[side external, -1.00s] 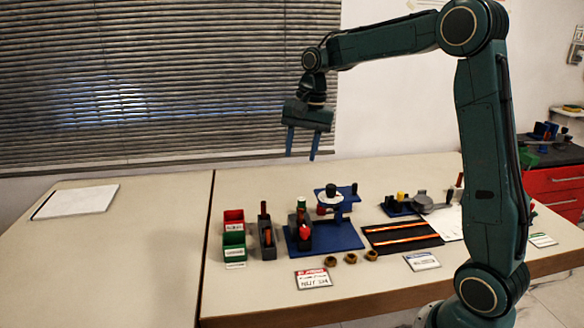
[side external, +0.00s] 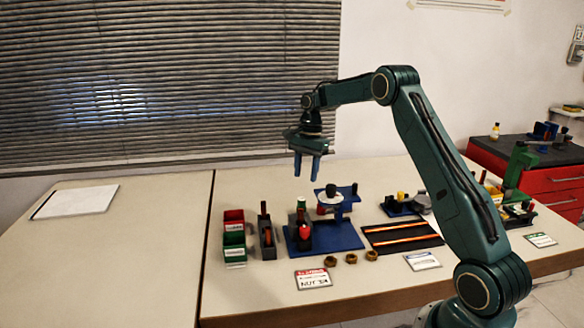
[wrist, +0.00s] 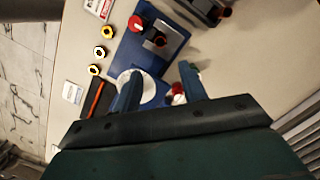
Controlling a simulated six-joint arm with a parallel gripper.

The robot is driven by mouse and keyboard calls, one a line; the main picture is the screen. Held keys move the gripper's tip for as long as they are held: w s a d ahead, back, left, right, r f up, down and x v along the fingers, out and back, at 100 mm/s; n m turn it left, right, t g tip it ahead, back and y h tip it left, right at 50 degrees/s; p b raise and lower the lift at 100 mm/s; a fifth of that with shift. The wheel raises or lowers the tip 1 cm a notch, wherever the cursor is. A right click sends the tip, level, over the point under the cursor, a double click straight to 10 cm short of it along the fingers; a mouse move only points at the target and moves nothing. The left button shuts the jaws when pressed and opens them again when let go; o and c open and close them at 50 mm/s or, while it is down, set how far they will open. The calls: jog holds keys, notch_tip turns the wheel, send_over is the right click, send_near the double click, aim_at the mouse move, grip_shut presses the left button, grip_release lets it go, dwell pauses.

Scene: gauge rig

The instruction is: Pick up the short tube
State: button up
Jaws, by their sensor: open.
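I cannot tell for sure which piece is the short tube. A short orange-red piece (side external: 268,237) shows in a dark grey holder (side external: 268,252) left of the blue base plate (side external: 345,237). In the wrist view, a red-orange tube end (wrist: 160,39) shows in a dark block on the blue plate, and another (wrist: 225,12) in a dark holder at the top. My gripper (side external: 306,177) is open and empty, fingers pointing down, well above the table behind the blue plate. Its fingers also show in the wrist view (wrist: 160,88), apart from everything.
Red and green bins (side external: 234,217) stand left of the holder. A blue stand with a round white part (side external: 329,209) rises from the plate. A black mat (side external: 385,243) with orange strips lies to the right. Several brass nuts (side external: 350,258) lie in front. The left table is mostly clear.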

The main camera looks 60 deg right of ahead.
aim_at(301, 210)
notch_tip(301, 210, down, 8)
jog(key=a, duration=0.1)
jog(key=shift+a+f, duration=0.2)
dwell(0.3)
jog(key=shift+f, duration=0.15)
jog(key=shift+w+a+f, duration=0.1)
jog(key=shift+a+f, duration=0.1)
jog(key=shift+f, duration=0.6)
jog(key=shift+s+a+f, duration=0.1)
jog(key=shift+a+f, duration=0.05)
jog(key=shift+f, duration=0.7)
jog(key=shift+w+a+f, duration=0.1)
jog(key=shift+a+f, duration=0.1)
jog(key=shift+f, duration=0.6)
grip_shut()
jog(key=shift+r, duration=0.2)
